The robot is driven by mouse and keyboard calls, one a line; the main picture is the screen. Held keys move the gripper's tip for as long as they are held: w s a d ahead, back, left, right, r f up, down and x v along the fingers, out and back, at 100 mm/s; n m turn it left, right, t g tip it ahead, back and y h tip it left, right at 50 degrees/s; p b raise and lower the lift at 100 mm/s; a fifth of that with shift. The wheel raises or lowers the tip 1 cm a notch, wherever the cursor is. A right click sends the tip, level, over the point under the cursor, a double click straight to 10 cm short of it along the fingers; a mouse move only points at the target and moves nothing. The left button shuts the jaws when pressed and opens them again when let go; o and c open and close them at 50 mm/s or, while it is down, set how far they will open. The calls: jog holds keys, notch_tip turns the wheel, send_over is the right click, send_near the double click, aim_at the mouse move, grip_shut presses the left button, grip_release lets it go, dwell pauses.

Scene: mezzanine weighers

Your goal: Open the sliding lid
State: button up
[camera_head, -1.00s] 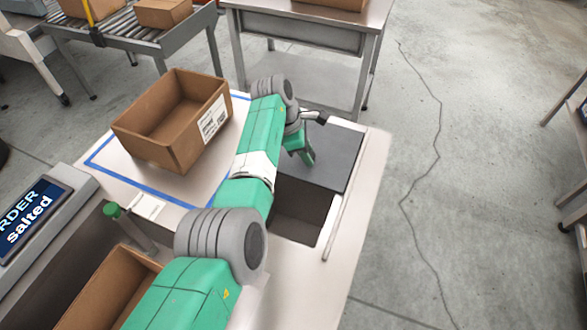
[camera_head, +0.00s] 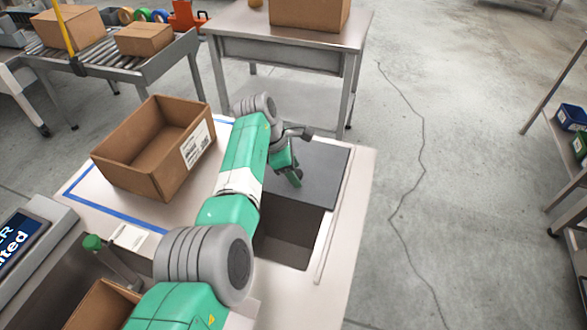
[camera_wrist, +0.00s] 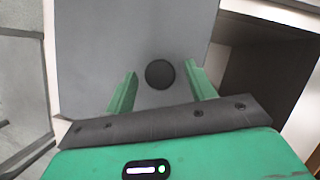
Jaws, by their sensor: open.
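The sliding lid (camera_head: 318,172) is a flat dark grey panel on the bench at the right. It covers the far part of a dark bin (camera_head: 288,240), whose near part is uncovered. In the wrist view the grey lid (camera_wrist: 100,40) fills the middle, with a round black knob (camera_wrist: 159,74) on it. My gripper (camera_wrist: 160,82) is open, with one green finger on each side of the knob and a gap on both sides. In the head view my gripper (camera_head: 294,180) is over the lid, and the arm hides the knob.
An open cardboard box (camera_head: 160,145) stands on the bench inside a blue tape outline (camera_head: 120,215). A green-topped post (camera_head: 93,243) and a screen (camera_head: 20,240) are at the lower left. A metal table (camera_head: 285,40) stands behind.

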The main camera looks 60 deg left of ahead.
jog(key=p+v, duration=0.3)
jog(key=v, duration=0.4)
jog(key=shift+s+r+p, duration=0.15)
jog(key=shift+r+p, duration=0.15)
